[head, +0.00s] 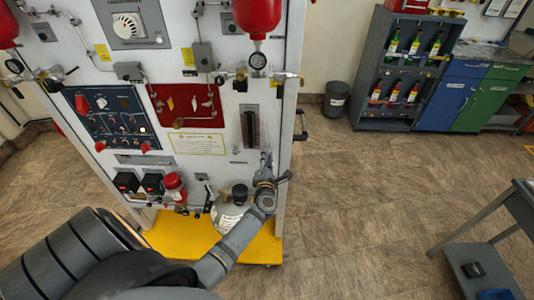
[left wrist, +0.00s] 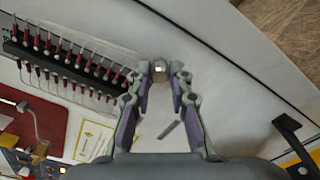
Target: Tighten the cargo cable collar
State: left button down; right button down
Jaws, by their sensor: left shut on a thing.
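A small round metal piece (left wrist: 160,68), which looks like the collar, sits between the fingertips of my left gripper (left wrist: 160,80) in the left wrist view. The fingers close in on it from both sides, in front of the white panel. In the head view, my left gripper (head: 266,162) is at the lower right part of the white trainer panel (head: 225,170), close to its right edge. The collar is too small to make out there, and I see no cable running from it. My right gripper is not in view.
A dark strip with red-tipped leads (left wrist: 75,65) is left of the fingers; it shows above the gripper in the head view (head: 250,128). A black handle (head: 301,125) sticks out at the panel's right edge.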

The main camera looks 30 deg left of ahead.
pick_arm(q)
jog(key=shift+m+p, duration=2.45)
jog(key=shift+m, duration=2.05)
jog(key=shift+f, duration=0.1)
jog(key=c, duration=1.2)
grip_release()
jog(key=v, duration=1.2)
